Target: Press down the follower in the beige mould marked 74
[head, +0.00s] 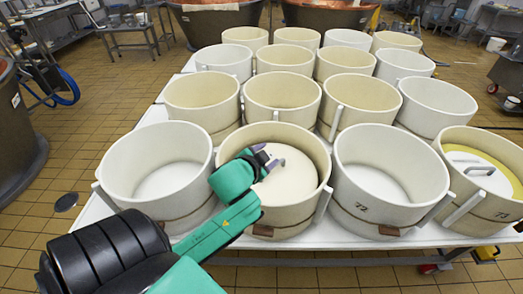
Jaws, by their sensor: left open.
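A beige mould (316,150) stands second from the left in the front row. A pale round follower (293,180) lies inside it, below the rim. My left gripper (268,163) is open and reaches over the near left rim into this mould, above the left part of the follower. I cannot tell whether it touches the follower. The green wrist hides the left part of the mould, and I cannot read a number on its front. My right gripper is not in view.
A white mould marked 72 (375,211) stands to the right. A mould marked 73 (508,212), with a handled follower (484,171) inside, is at the far right. An empty white mould (123,160) is to the left. More moulds fill the table (95,214) behind.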

